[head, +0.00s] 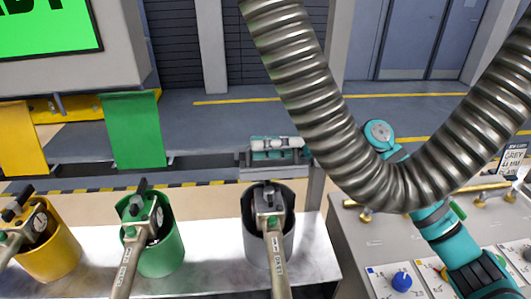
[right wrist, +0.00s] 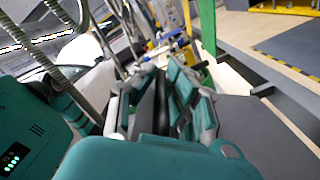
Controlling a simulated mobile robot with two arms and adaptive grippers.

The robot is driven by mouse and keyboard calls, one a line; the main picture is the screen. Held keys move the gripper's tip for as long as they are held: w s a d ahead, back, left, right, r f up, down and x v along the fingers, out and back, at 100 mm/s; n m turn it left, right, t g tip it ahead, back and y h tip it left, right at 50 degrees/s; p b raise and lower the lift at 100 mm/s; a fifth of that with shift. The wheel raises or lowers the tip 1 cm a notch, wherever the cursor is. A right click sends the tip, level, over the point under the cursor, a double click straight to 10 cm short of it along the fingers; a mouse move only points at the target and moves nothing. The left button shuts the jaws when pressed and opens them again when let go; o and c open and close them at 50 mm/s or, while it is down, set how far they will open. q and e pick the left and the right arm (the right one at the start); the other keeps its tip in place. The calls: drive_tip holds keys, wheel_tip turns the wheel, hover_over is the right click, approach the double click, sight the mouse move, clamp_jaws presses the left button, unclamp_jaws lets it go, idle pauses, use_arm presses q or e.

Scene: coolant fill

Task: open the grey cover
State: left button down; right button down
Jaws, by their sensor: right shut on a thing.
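My right gripper (head: 276,148) is above and behind the grey holder in the head view, its arm passing behind the ribbed metal hose. In the right wrist view the gripper (right wrist: 165,85) is shut on a thin dark grey sheet, which I take to be the grey cover (right wrist: 152,108). The sheet stands on edge between the teal fingers. In the head view the gripper hides most of it, so I cannot tell how far it is open. My left gripper is not in view.
A yellow flap (head: 21,138) and a green flap (head: 134,131) hang at the left. Yellow (head: 55,259), green (head: 163,255) and grey (head: 254,239) holders carry nozzles in front. The thick hose (head: 330,110) loops across the right. A panel with knobs (head: 401,281) is at lower right.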

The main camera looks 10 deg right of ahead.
drive_tip(key=shift+w+r, duration=0.1)
drive_tip(key=shift+w, duration=0.1)
idle(0.3)
drive_tip(key=c, duration=1.4)
unclamp_jaws()
drive_tip(key=shift+s, duration=0.15)
drive_tip(key=shift+w+d, duration=0.15)
drive_tip(key=shift+w, duration=0.2)
drive_tip(key=shift+s+d, duration=0.1)
drive_tip(key=shift+d, duration=0.35)
drive_tip(key=d, duration=1.1)
